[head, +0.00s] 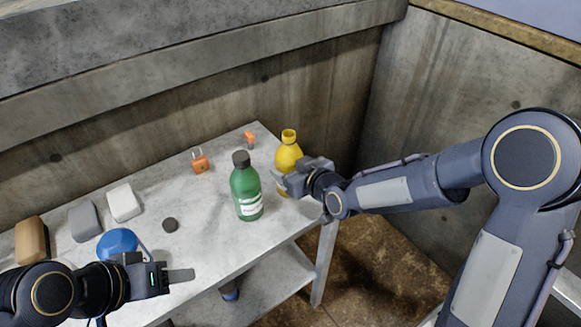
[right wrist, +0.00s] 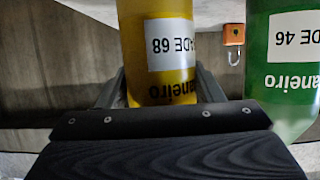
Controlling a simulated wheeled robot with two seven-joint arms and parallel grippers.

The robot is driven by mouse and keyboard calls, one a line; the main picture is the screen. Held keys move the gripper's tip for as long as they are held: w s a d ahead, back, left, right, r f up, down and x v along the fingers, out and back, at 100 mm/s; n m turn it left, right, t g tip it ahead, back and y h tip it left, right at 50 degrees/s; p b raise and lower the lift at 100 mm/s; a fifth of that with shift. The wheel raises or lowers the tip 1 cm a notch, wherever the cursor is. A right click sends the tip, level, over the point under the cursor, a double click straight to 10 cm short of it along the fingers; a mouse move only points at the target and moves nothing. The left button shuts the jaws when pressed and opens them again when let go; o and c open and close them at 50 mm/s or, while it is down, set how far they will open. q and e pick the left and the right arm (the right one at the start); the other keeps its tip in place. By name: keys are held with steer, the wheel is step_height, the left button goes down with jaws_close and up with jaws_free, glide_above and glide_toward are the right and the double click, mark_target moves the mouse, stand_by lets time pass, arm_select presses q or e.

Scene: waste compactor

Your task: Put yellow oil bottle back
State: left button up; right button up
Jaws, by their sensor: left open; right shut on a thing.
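The yellow oil bottle (head: 288,150) stands upright near the right end of the table, just behind and right of the green bottle (head: 246,188). My right gripper (head: 283,184) is shut on the yellow bottle's lower part. In the right wrist view the yellow bottle (right wrist: 158,52) sits between the two fingers, its label upside down. Whether its base touches the table is hidden by the gripper. No cap shows on its top. My left gripper (head: 180,275) is open and empty over the table's front left part.
The green bottle with a dark cap stands close beside my right gripper. An orange padlock (head: 200,161), an orange item (head: 249,138), a dark round cap (head: 170,225), a blue round object (head: 117,243) and several blocks lie on the table (head: 200,205). Concrete walls rise behind and right.

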steer(key=o, duration=1.2)
steer(key=shift+r, duration=0.1)
steer(key=v, duration=1.2)
steer(key=shift+p, duration=0.3)
steer(key=s+d+m+g+h, duration=0.1)
steer(key=s+d+m+h, duration=0.1)
steer(key=s+d+m, duration=0.3)
steer(key=s+d+g+h, duration=0.1)
steer(key=s+d+h, duration=0.15)
steer(key=d, duration=0.45)
steer(key=s+m+g, duration=0.1)
steer(key=s, duration=0.3)
steer(key=s+d+m+g, duration=0.1)
steer(key=s, duration=0.4)
steer(key=s+d+m+g, duration=0.1)
steer(key=s, duration=0.3)
steer(key=shift+s+d+m+y, duration=0.15)
steer(key=shift+s+m+y, duration=0.05)
steer(key=shift+m+y, duration=0.2)
